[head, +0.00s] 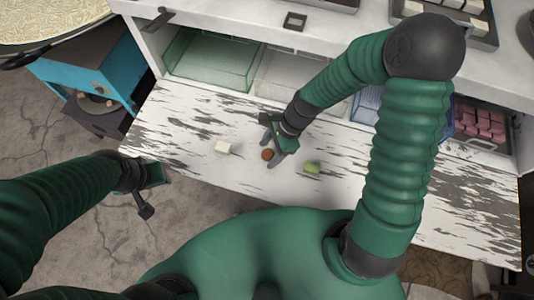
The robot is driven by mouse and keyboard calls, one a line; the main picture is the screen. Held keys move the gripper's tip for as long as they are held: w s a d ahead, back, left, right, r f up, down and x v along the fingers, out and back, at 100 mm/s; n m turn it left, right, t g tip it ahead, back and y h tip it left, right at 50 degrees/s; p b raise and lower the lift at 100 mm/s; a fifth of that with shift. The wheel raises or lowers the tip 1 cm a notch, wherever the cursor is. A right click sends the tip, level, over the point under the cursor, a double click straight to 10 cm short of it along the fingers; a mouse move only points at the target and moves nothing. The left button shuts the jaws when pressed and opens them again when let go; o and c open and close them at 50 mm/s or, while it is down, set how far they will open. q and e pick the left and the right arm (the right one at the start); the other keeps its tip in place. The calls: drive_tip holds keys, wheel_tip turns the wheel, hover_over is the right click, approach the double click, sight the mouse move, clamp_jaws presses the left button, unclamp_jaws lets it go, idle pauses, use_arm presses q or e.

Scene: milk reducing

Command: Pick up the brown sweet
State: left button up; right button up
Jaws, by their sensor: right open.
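The brown sweet (267,154) is a small round reddish-brown piece on the worn white board (190,125). My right gripper (270,152) is open, pointing down at the brown sweet, with its fingers close around or beside it; I cannot tell whether they touch it. A white sweet (222,147) lies to the left and a green sweet (312,167) lies to the right. My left gripper (146,200) hangs over the floor off the board's left end; its jaw state is unclear.
Behind the board, a shelf holds a clear green bin (210,60), other bins and a bin of pink blocks (480,125). Trays stand on the white counter (240,18) above. A blue stove-like box (95,65) stands at left. The board's left part is clear.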

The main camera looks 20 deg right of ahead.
drive_tip(key=shift+d, duration=0.2)
drive_tip(key=c, duration=0.9)
drive_tip(key=shift+a, duration=0.1)
clamp_jaws()
drive_tip(key=shift+r, duration=0.1)
